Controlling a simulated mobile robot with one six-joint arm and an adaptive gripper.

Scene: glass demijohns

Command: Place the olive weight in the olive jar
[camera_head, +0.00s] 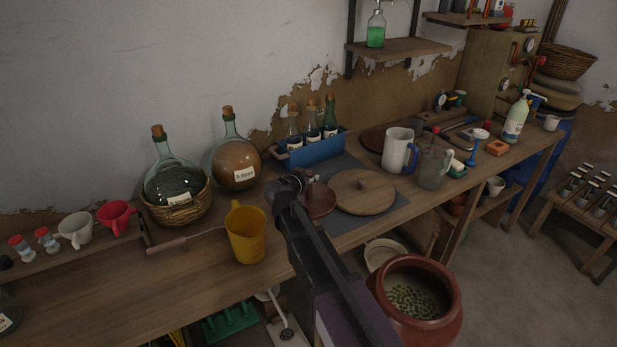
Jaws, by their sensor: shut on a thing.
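A reddish-brown round disc with a knob (320,203), which looks like the olive weight, is over the grey mat on the workbench. My gripper (303,182) is shut on its knob, coming from the lower right; my arm hides the disc's left part. I cannot tell whether the disc touches the mat. The olive jar (449,309) is a wide reddish-brown pot with green olives in pale liquid. It stands open, below the bench's front edge, to the lower right of my gripper. My arm partly covers its left side.
A wooden lid with a knob (352,201) lies right beside the disc. A yellow jug (247,235) stands to the left, a blue bottle carrier (312,151) behind. A white pitcher (397,148) and a glass jug (432,170) stand to the right. A pale bowl (384,252) is near the jar.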

